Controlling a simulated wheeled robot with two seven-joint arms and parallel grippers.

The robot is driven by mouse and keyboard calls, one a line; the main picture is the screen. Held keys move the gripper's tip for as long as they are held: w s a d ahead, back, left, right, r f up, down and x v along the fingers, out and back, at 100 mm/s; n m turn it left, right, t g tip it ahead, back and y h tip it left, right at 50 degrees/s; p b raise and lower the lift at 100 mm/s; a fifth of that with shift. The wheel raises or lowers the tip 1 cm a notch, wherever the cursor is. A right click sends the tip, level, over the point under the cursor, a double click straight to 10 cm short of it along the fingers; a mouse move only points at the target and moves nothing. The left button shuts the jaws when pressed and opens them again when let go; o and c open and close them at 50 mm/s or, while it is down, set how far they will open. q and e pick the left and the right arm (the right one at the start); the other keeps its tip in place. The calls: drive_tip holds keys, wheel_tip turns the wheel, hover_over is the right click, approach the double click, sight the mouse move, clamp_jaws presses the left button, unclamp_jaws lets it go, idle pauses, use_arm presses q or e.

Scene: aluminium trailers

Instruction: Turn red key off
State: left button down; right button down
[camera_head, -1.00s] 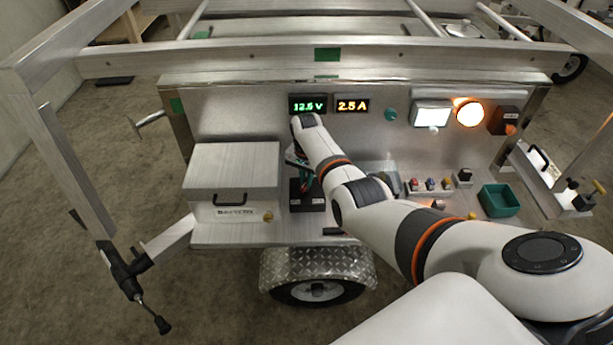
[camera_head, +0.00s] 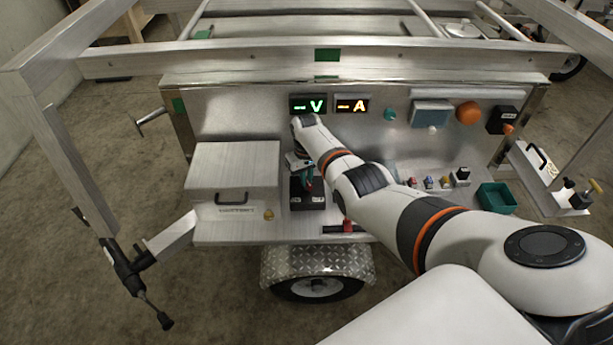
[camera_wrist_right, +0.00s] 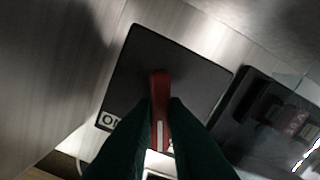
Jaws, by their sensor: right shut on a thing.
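The red key (camera_wrist_right: 159,90) is a flat red handle on a black switch box (camera_wrist_right: 150,50); part of an "ON" label shows at the box's lower left corner. In the wrist view the dark green fingers of my right gripper (camera_wrist_right: 160,110) are shut on the key, one on each side. In the head view my right gripper (camera_head: 306,176) reaches down to the switch box (camera_head: 306,201) and mostly hides the key. The volt display (camera_head: 308,105) and amp display (camera_head: 351,106) show dashes. My left gripper is not in view.
A metal battery box (camera_head: 235,172) stands close left of the switch box. To the right are several small coloured switches (camera_head: 429,182) and a green tray (camera_head: 497,198). The rectangular lamp (camera_head: 431,113) and orange lamp (camera_head: 468,113) are dark. Trailer rails cross above the panel.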

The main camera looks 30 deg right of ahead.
drive_tip(key=shift+n, duration=1.9)
drive_tip(key=c, duration=1.4)
unclamp_jaws()
drive_tip(key=shift+c, duration=0.2)
